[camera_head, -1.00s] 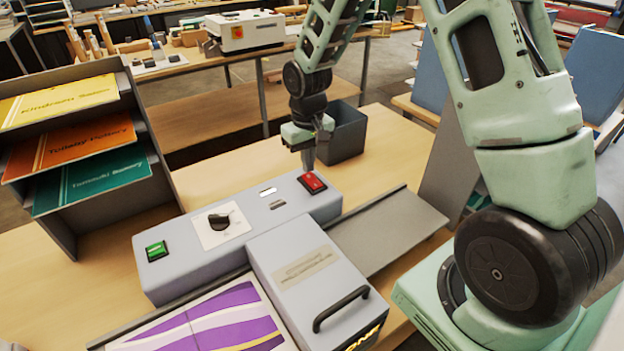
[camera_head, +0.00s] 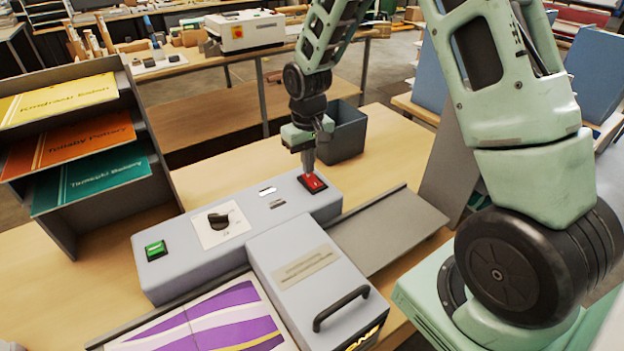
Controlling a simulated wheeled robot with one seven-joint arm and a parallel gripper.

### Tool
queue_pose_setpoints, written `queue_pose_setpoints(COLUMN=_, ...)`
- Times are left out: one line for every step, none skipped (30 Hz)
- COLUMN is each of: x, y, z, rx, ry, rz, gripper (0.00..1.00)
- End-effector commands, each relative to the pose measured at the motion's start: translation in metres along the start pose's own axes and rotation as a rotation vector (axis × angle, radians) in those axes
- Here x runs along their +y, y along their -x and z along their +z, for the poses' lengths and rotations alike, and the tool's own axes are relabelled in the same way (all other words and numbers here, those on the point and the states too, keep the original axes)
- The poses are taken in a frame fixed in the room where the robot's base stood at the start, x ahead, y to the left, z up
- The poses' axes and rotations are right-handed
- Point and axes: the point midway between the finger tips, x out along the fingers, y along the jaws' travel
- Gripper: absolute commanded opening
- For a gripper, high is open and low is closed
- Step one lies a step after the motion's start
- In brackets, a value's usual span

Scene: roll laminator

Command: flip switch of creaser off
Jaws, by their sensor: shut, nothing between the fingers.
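The creaser (camera_head: 222,262) is a grey machine on the wooden table, with a long control panel at its back. A red rocker switch (camera_head: 313,184) sits at the panel's right end. A green switch (camera_head: 156,250) is at the left end and a black knob (camera_head: 218,220) on a white plate lies between them. My gripper (camera_head: 309,172) is shut and empty, pointing down, with its tips at the red switch. They appear to touch it and cover part of its far side; I cannot tell how far the switch is pressed.
A dark bin (camera_head: 346,134) stands just behind my gripper. A sorter rack (camera_head: 68,222) with coloured cards is at left. The grey outfeed tray (camera_head: 390,228) is at right. A machine with a red knob (camera_head: 243,30) stands on a far bench.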

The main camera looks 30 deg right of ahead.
Motion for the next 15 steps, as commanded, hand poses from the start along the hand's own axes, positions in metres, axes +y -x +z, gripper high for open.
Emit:
queue_pose_setpoints(x=0.0, y=-0.0015, z=0.0001, rx=0.0, ry=0.0, rz=0.0, gripper=0.0)
queue_pose_setpoints(x=0.0, y=-0.0019, z=0.0001, rx=0.0, ry=0.0, rz=0.0, gripper=0.0)
queue_pose_setpoints(x=0.0, y=-0.0025, z=0.0001, rx=0.0, ry=0.0, rz=0.0, gripper=0.0)
queue_pose_setpoints(x=0.0, y=-0.0029, z=0.0001, rx=0.0, ry=0.0, rz=0.0, gripper=0.0)
queue_pose_setpoints(x=0.0, y=-0.0033, z=0.0001, rx=0.0, ry=0.0, rz=0.0, gripper=0.0)
queue_pose_setpoints(x=0.0, y=-0.0039, z=0.0001, rx=0.0, ry=0.0, rz=0.0, gripper=0.0)
queue_pose_setpoints(x=0.0, y=-0.0043, z=0.0001, rx=0.0, ry=0.0, rz=0.0, gripper=0.0)
queue_pose_setpoints(x=0.0, y=-0.0048, z=0.0001, rx=0.0, ry=0.0, rz=0.0, gripper=0.0)
queue_pose_setpoints(x=-0.0001, y=-0.0054, z=0.0001, rx=0.0, ry=0.0, rz=0.0, gripper=0.0)
queue_pose_setpoints(x=0.0, y=-0.0058, z=0.0001, rx=0.0, ry=0.0, rz=0.0, gripper=0.0)
queue_pose_setpoints(x=-0.0001, y=-0.0062, z=0.0001, rx=0.0, ry=0.0, rz=0.0, gripper=0.0)
queue_pose_setpoints(x=-0.0001, y=-0.0068, z=0.0001, rx=0.0, ry=0.0, rz=0.0, gripper=0.0)
queue_pose_setpoints(x=-0.0001, y=-0.0072, z=0.0001, rx=0.0, ry=0.0, rz=0.0, gripper=0.0)
queue_pose_setpoints(x=-0.0001, y=-0.0076, z=0.0001, rx=0.0, ry=0.0, rz=0.0, gripper=0.0)
queue_pose_setpoints(x=0.0, y=-0.0082, z=0.0001, rx=0.0, ry=0.0, rz=0.0, gripper=0.0)
